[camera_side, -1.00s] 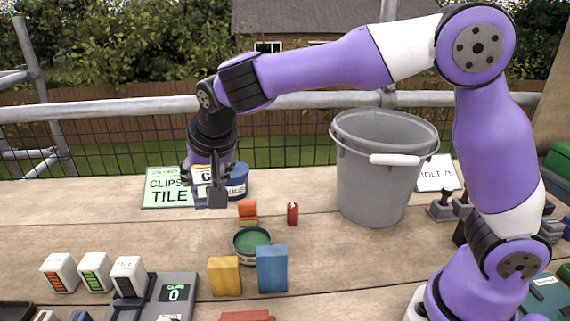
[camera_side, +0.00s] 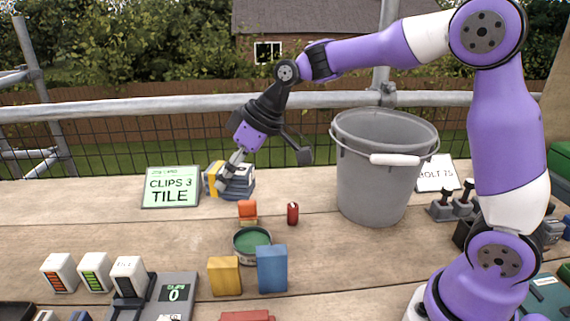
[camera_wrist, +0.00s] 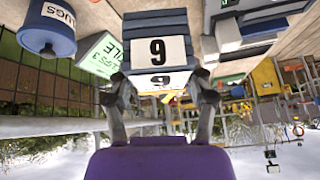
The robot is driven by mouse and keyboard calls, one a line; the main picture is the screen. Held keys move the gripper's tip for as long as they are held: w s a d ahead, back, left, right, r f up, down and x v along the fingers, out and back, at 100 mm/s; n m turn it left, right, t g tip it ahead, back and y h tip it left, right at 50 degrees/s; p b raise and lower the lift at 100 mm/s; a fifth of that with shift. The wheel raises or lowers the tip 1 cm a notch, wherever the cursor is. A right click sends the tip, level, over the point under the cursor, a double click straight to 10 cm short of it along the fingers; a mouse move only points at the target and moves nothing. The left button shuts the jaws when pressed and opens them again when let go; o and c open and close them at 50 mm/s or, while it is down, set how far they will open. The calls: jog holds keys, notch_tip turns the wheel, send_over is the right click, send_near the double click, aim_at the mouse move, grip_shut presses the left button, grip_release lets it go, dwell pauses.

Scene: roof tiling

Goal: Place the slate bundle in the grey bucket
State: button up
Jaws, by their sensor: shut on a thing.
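The slate bundle (camera_wrist: 155,22) is a blue-grey stack with a white numbered label, seen close up in the wrist view. My gripper (camera_wrist: 160,100) is shut on it, with one finger on each side of the label. In the side view my gripper (camera_side: 235,170) points down and to the left, with the banded bundle (camera_side: 240,183) at its fingertips. I cannot tell whether the bundle touches the table. The grey bucket (camera_side: 372,180) stands upright to the right, apart from the bundle, its white-gripped handle across the front. Its inside floor is hidden.
A green-and-white clips card (camera_side: 171,187) stands left of the bundle. A blue tub (camera_wrist: 48,30) shows in the wrist view. A red cylinder (camera_side: 292,213), orange block (camera_side: 247,211) and green tin (camera_side: 252,243) stand in front. A railing (camera_side: 150,110) runs behind.

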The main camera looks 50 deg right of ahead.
aim_at(233, 191)
jog(key=w+a+f+n, duration=0.1)
jog(key=f, duration=0.3)
jog(key=w+a+f+n, duration=0.1)
jog(key=a+f, duration=0.1)
jog(key=f, duration=0.3)
jog(key=w+a+f+n+y, duration=0.1)
jog(key=a+f, duration=0.1)
jog(key=f, duration=0.2)
jog(key=shift+w+a+f+g, duration=0.1)
jog(key=shift+a+f+g, duration=0.05)
jog(key=shift+f+g, duration=0.25)
jog(key=o, duration=1.4)
jog(key=shift+f, duration=0.15)
jog(key=v, duration=1.2)
jog(key=shift+w+a, duration=0.15)
jog(key=s+d+r+m+h, duration=0.2)
jog(key=s+r+m, duration=0.1)
jog(key=s+r, duration=0.2)
jog(key=s, duration=0.2)
jog(key=shift+s+d+r+t, duration=0.3)
jog(key=shift+s+d+t, duration=0.1)
jog(key=shift+o, duration=0.3)
jog(key=s+d+m+h, duration=0.3)
jog(key=s+d+m, duration=0.1)
jog(key=s, duration=0.7)
jog(key=shift+d+m+t, duration=0.15)
jog(key=shift+m+t, duration=0.15)
jog(key=shift+m, duration=0.6)
